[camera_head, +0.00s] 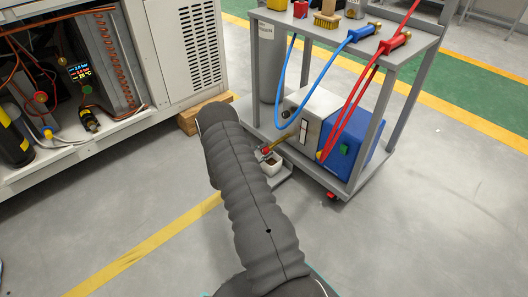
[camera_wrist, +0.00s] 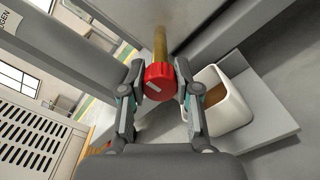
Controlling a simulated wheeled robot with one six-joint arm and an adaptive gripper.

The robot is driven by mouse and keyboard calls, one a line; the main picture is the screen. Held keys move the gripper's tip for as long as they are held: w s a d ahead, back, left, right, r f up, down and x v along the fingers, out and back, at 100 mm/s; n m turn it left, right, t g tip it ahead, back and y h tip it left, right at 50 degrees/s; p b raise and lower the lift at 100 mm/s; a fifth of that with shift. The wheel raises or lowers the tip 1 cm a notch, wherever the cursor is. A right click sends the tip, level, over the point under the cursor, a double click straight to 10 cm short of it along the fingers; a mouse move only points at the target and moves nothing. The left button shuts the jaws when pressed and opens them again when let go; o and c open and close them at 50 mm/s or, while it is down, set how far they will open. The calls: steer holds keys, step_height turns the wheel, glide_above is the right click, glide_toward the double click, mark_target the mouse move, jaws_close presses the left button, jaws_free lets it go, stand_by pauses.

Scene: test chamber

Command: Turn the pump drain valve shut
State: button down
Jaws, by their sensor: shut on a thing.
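The pump drain valve has a round red knob (camera_wrist: 159,82) with a pale slanted mark, at the end of a brass pipe (camera_wrist: 160,42). My gripper (camera_wrist: 159,88) has one finger on each side of the knob and is shut on it. In the head view the red knob (camera_head: 266,150) shows small beside my arm, at the end of the brass pipe from the pump (camera_head: 312,116). My arm hides most of the gripper there. A white cup (camera_wrist: 231,99) with brown liquid stands just right of the knob in the wrist view.
The cart (camera_head: 398,79) carries the pump low down, with a blue hose (camera_head: 322,65) and red hoses (camera_head: 364,95) above it. A grey cylinder (camera_head: 270,70) stands at its left. An open cabinet (camera_head: 180,40) and a wooden block (camera_head: 190,121) are further left. Floor at right is clear.

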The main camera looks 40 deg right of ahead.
steer(key=shift+d, duration=0.1)
steer(key=c, duration=0.8)
jaws_free()
steer(key=a, duration=0.8)
steer(key=s+a, duration=0.1)
steer(key=a, duration=0.3)
